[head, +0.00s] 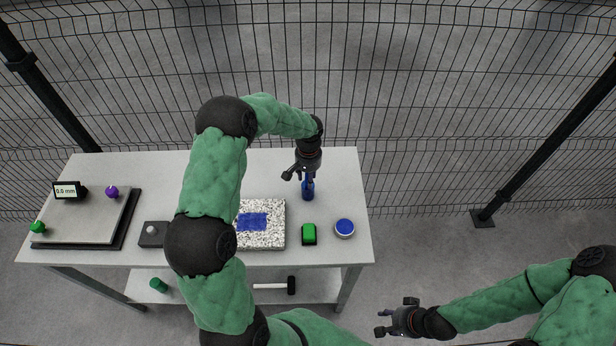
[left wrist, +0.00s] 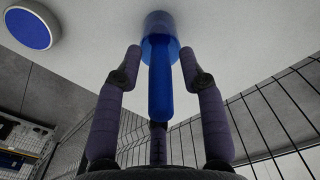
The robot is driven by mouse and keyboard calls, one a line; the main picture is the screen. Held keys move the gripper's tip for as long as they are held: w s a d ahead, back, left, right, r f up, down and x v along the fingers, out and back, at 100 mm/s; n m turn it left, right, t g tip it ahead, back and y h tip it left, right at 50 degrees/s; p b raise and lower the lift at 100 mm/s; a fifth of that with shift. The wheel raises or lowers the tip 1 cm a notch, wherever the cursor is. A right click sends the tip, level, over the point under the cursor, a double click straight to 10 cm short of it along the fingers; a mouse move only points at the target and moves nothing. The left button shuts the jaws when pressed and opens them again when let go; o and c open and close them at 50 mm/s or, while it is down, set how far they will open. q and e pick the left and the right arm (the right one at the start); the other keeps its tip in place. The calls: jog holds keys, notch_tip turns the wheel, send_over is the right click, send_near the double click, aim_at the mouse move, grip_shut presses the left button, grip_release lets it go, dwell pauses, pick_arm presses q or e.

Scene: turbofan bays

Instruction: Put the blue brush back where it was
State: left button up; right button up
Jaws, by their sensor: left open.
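The blue brush (head: 308,190) is at the right part of the table, behind the green block. In the left wrist view the brush (left wrist: 160,75) has its wide end against the white table top, and its handle points toward my gripper. My left gripper (head: 306,176) is open at the brush. In the left wrist view the fingers of my left gripper (left wrist: 161,60) stand on both sides of the handle, with gaps visible. My right gripper (head: 394,317) is open and empty, off the table's front right.
A speckled granite plate (head: 273,234) with a blue patch, a green block (head: 309,234) and a blue-topped round tin (head: 344,228) are at the table's front right. A gauge display (head: 68,190) stands at the left. The table's back right is clear. Mesh fencing stands behind.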

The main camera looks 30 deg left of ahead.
pick_arm(q)
jog(key=shift+r, duration=0.15)
notch_tip(320, 180, up, 12)
jog(key=shift+r, duration=0.1)
dwell(0.3)
